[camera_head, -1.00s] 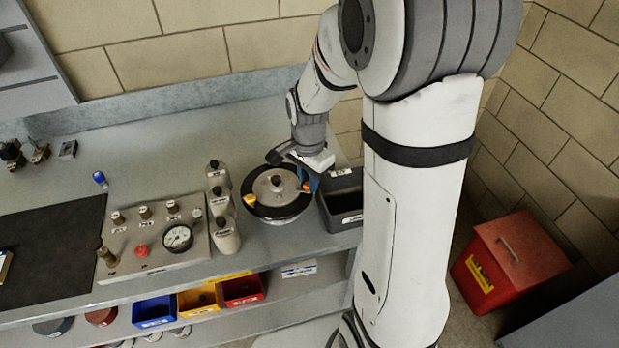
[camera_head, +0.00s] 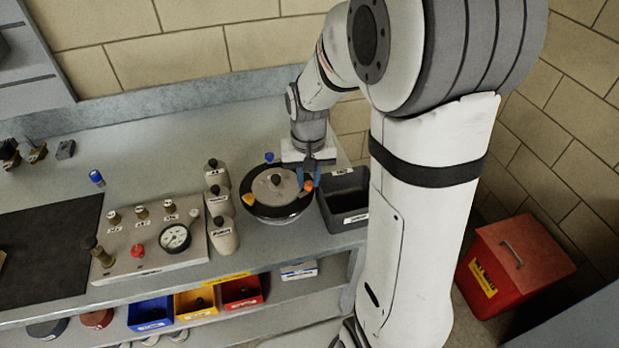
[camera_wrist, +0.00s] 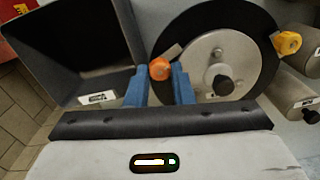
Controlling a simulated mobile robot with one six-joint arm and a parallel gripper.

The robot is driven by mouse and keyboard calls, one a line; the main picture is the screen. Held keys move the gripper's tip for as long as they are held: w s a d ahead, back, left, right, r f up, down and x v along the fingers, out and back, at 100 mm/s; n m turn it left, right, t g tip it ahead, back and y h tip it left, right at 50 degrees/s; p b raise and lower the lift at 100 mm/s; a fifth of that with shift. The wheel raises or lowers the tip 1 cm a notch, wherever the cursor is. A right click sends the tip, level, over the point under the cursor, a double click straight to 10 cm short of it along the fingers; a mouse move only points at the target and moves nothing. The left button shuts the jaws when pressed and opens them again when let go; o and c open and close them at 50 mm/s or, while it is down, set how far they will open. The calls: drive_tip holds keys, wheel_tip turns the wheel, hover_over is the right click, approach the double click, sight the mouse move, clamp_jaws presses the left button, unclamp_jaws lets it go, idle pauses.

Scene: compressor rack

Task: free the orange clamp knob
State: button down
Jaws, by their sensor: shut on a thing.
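The orange clamp knob (camera_head: 308,186) sits at the right edge of a round pot with a grey metal lid and black rim (camera_head: 259,208). In the wrist view the orange knob (camera_wrist: 160,69) is between the tips of my two blue fingers. My gripper (camera_head: 309,181) is shut on it, reaching down from above. A yellow knob (camera_head: 248,199) is at the lid's left edge and also shows in the wrist view (camera_wrist: 288,43). A blue knob (camera_head: 269,157) is at the back edge. A dark knob (camera_head: 276,180) stands at the lid's middle.
A dark open bin (camera_head: 346,219) stands close to the right of the pot. Several grey bottles (camera_head: 223,234) stand close on the left. A panel with a gauge (camera_head: 174,237) is further left. The bench behind the pot is clear.

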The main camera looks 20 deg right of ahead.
sight(308, 183)
drive_tip(key=n+b, duration=0.1)
drive_tip(key=n, duration=0.6)
drive_tip(key=shift+s, duration=0.1)
idle(0.5)
drive_tip(key=c, duration=1.3)
unclamp_jaws()
drive_tip(key=shift+o, duration=0.2)
wheel_tip(308, 183, up, 8)
drive_tip(key=shift+f, duration=0.1)
